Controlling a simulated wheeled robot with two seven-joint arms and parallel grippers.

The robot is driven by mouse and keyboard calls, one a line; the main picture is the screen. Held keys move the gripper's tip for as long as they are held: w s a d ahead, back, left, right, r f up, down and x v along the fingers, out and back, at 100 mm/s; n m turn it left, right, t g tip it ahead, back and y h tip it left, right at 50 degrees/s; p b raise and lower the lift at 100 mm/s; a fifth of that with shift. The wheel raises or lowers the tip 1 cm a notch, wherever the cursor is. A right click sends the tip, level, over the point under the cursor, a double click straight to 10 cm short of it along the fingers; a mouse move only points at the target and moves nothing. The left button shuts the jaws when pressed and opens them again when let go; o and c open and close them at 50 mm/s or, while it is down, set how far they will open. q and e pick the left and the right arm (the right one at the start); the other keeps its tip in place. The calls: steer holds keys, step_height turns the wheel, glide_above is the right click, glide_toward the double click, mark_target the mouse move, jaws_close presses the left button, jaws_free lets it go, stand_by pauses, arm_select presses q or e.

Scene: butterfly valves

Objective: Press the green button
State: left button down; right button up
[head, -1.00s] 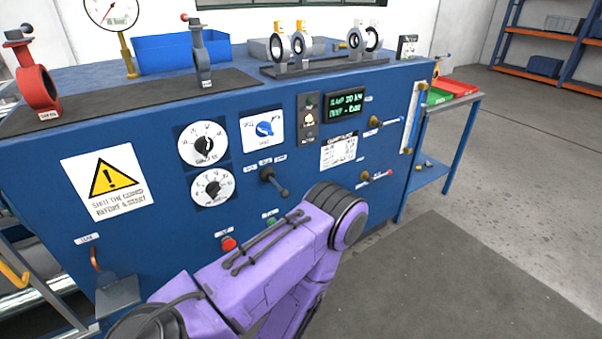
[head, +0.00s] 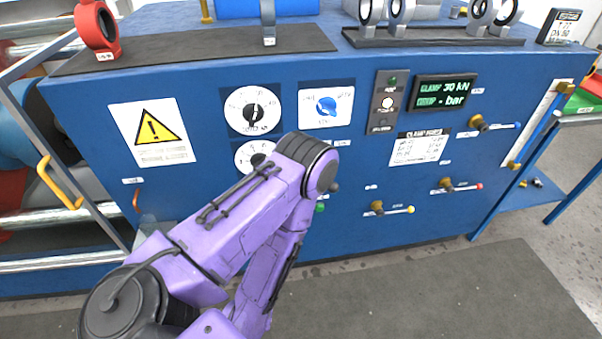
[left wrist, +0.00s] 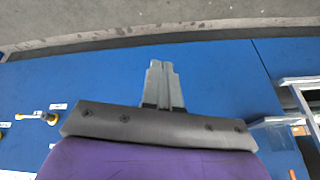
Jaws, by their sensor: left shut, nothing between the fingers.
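The green button (head: 320,207) is on the lower part of the blue panel (head: 350,235) in the head view, close against the edge of my purple left arm, which partly covers that area. The red button is hidden behind the arm. My left gripper (left wrist: 161,66) shows in the left wrist view, with its grey fingers shut together and empty in front of the blue panel. In the head view the gripper is hidden by my arm. I cannot make out the green button in the left wrist view. My right gripper is not in view.
Small valve handles (head: 378,208) stick out of the panel to the right of the arm. Dials (head: 253,111), a blue knob (head: 326,106) and a display (head: 443,92) sit above. A metal rail frame (head: 75,170) stands at left. The floor at front right is clear.

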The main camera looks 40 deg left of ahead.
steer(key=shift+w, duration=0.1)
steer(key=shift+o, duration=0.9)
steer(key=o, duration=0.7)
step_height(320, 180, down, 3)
steer(key=b, duration=0.3)
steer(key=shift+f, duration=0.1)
arm_select(q)
steer(key=w+d+f+n+t+y+b, duration=0.1)
steer(key=w+d+f+n+t+b, duration=0.2)
steer(key=w+n, duration=0.5)
steer(key=w+f+n+t+y+b, duration=0.1)
steer(key=w+f+n+t+b, duration=0.4)
steer(key=w, duration=0.5)
steer(key=w+r+n+y+b, duration=0.2)
steer(key=w+n+y+b, duration=0.1)
steer(key=n, duration=1)
steer(key=w+r+n+y+b, duration=0.3)
steer(key=w+n+y, duration=0.2)
steer(key=n, duration=0.8)
steer(key=w, duration=0.3)
steer(key=shift+w+d+r+b, duration=0.15)
steer(key=shift+d+r+b, duration=0.1)
steer(key=shift+b, duration=0.15)
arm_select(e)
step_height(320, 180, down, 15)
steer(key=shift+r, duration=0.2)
arm_select(q)
steer(key=shift+f, duration=0.1)
